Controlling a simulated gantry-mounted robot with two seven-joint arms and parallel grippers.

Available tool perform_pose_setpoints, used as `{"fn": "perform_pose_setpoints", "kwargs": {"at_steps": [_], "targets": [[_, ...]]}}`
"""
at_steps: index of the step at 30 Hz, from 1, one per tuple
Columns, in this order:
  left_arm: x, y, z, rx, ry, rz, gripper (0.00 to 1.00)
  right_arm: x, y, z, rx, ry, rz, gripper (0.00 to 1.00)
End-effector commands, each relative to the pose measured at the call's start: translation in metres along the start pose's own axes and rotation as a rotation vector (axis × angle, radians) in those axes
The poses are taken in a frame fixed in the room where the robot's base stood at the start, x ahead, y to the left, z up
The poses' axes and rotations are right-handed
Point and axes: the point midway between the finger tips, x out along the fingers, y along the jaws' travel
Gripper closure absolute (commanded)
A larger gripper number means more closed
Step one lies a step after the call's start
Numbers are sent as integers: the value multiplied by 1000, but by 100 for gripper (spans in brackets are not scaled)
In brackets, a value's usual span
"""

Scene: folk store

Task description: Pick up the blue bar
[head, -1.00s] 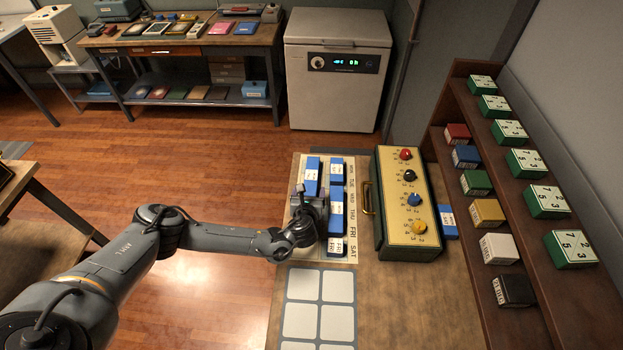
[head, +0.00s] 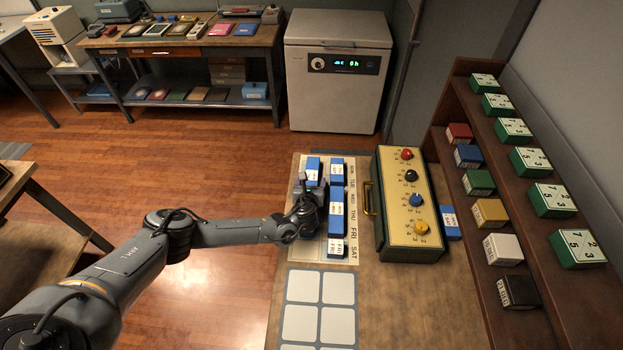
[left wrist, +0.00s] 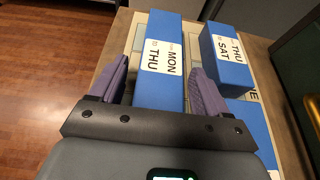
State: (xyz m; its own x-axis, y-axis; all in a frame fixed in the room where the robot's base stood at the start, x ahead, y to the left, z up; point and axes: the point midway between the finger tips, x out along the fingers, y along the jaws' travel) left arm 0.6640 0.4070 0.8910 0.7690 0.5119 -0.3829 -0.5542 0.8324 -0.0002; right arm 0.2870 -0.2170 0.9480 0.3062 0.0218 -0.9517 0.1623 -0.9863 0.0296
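A long blue bar with a white "MON to THU" label (left wrist: 160,88) runs between the two purple fingers of my left gripper (left wrist: 160,88) in the left wrist view. The fingers are apart, one on each side, with slight gaps to the bar. In the head view my left gripper (head: 305,198) covers the near part of this bar (head: 313,166) on the weekday chart. A second blue bar, labelled "THU to SAT" (left wrist: 226,62), is to its right in the wrist view. More blue bars stand in the chart's right column (head: 335,210). My right gripper is not in view.
A yellow-faced box with coloured knobs (head: 409,190) stands right of the chart (head: 350,236), with another blue bar (head: 450,221) beside it. Shelves with coloured boxes (head: 490,211) are at the right. A grid of white squares (head: 327,288) lies in front of the chart.

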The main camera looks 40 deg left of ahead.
Motion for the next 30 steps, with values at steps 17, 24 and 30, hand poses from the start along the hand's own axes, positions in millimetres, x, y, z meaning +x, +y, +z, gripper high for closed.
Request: {"fn": "perform_pose_setpoints", "kwargs": {"at_steps": [17, 24, 30], "targets": [[0, 0, 1, -1, -1, 0, 82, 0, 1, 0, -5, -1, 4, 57], [-3, 0, 10, -1, -2, -1, 82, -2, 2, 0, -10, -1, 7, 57], [-13, 0, 34, -2, -3, -1, 82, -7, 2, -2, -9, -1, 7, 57]]}}
